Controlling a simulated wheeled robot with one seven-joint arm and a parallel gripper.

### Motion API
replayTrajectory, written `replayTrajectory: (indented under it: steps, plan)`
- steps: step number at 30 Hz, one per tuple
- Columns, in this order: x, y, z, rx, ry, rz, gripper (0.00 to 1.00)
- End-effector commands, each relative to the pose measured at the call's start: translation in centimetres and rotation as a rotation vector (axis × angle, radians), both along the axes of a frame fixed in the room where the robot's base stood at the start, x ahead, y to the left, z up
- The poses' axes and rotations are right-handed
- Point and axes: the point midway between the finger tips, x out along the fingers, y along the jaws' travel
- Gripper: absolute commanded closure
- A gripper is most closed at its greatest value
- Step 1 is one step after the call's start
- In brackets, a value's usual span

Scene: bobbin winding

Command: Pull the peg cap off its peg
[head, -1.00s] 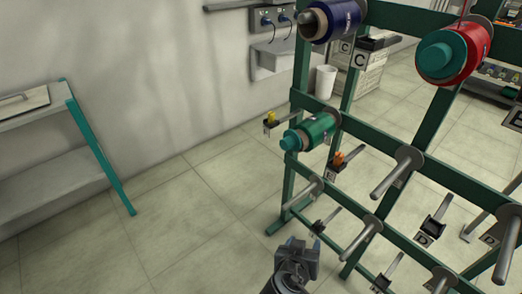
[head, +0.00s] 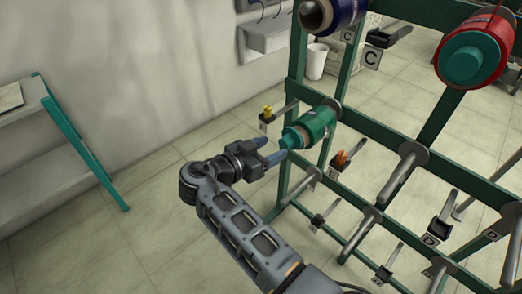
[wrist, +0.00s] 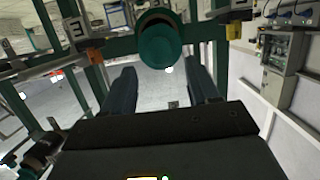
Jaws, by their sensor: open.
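A teal peg cap (head: 291,141) sits on the near end of a peg, in front of a green bobbin (head: 318,123) on the rack. My gripper (head: 276,150) is open and empty, its blue-grey fingertips just short of this cap in the head view. In the wrist view the round cap (wrist: 161,52) faces me, beyond and above the gap between the two open fingers (wrist: 162,82). It is not between them, and the bobbin is mostly hidden behind it. A second teal cap (head: 466,65) is on the peg of a red bobbin (head: 493,38) at upper right.
The dark green rack (head: 440,118) carries bare grey pegs (head: 402,170) and small lettered holders below and right. A blue bobbin (head: 325,12) is above. A shelf with a teal post (head: 85,150) stands at left. Floor between shelf and rack is open.

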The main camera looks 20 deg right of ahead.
Motion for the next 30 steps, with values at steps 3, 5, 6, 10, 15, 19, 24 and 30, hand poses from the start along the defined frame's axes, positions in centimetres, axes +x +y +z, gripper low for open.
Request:
replayTrajectory:
  steps: [3, 5, 6, 10, 15, 19, 24, 30]
  plan:
    - [0.5, -1.4, -0.3, 0.0, 0.002, -0.002, 0.4]
    - [0.7, -2.0, -0.8, 0.001, 0.0, -0.003, 0.4]
    - [0.9, -2.4, -1.1, 0.001, 0.0, -0.002, 0.4]
    - [1.4, -3.6, -1.4, 0.001, -0.001, -0.002, 0.4]
    - [1.9, -4.6, -1.5, 0.001, -0.001, 0.0, 0.4]
    - [2.1, -5.0, -1.5, 0.001, 0.0, 0.0, 0.4]
    - [2.1, -5.2, -1.4, 0.001, 0.001, 0.0, 0.4]
    - [2.1, -5.1, -1.4, 0.001, 0.001, 0.0, 0.46]
